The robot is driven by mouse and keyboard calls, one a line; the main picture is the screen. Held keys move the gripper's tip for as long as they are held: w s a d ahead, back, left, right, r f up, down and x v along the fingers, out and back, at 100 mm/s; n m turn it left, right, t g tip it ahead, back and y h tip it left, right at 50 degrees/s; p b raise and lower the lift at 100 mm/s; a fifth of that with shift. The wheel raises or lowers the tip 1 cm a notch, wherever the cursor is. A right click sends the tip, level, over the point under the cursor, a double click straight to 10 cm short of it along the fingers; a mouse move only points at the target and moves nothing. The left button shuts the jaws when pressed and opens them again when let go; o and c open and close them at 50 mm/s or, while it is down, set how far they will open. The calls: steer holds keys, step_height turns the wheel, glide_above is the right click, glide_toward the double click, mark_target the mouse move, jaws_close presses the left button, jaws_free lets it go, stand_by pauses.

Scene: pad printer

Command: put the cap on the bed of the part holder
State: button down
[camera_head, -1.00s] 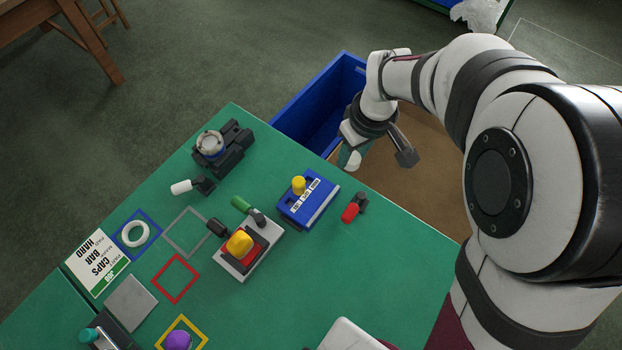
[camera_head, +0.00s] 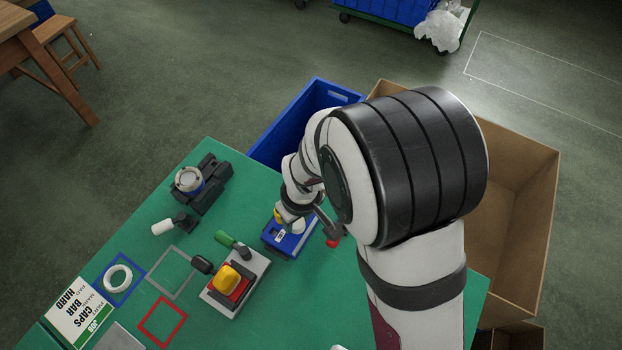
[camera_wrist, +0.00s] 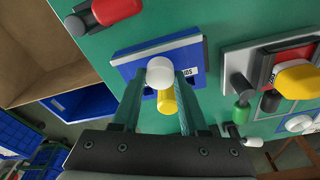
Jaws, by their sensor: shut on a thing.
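My gripper (camera_wrist: 157,82) is shut on a small white rounded cap (camera_wrist: 160,72), held between its teal fingertips. In the head view the gripper (camera_head: 290,218) is over a blue block (camera_head: 288,243) with a yellow knob (camera_wrist: 166,101). In the wrist view the knob shows between the fingers, just below the cap. A dark fixture (camera_head: 208,188) with a round grey-white seat stands at the table's back left. A grey-white base (camera_head: 222,302) carries a red block with a yellow dome. I cannot tell which is the part holder. My arm hides some of the table.
A red-handled clamp (camera_wrist: 118,10) is close beside the blue block. A green handle (camera_head: 224,238) and a white handle (camera_head: 163,227) stand up further left. A white ring (camera_head: 117,278) lies in a blue square. A blue bin (camera_head: 285,130) and a cardboard box (camera_head: 520,170) are beyond the edge.

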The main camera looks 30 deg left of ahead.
steer(key=shift+f, duration=0.25)
steer(key=shift+f, duration=0.1)
steer(key=shift+c, duration=2.2)
jaws_free()
step_height(320, 180, up, 12)
steer(key=d, duration=0.2)
steer(key=d+r+m, duration=0.4)
steer(key=d+m, duration=0.2)
steer(key=d, duration=0.4)
steer(key=s+d+r+m, duration=0.2)
steer(key=s+d+m, duration=0.8)
steer(key=d+m, duration=0.3)
steer(key=shift+s+d+r+g, duration=0.15)
steer(key=shift+s+d+g, duration=0.15)
steer(key=shift+d+g, duration=0.15)
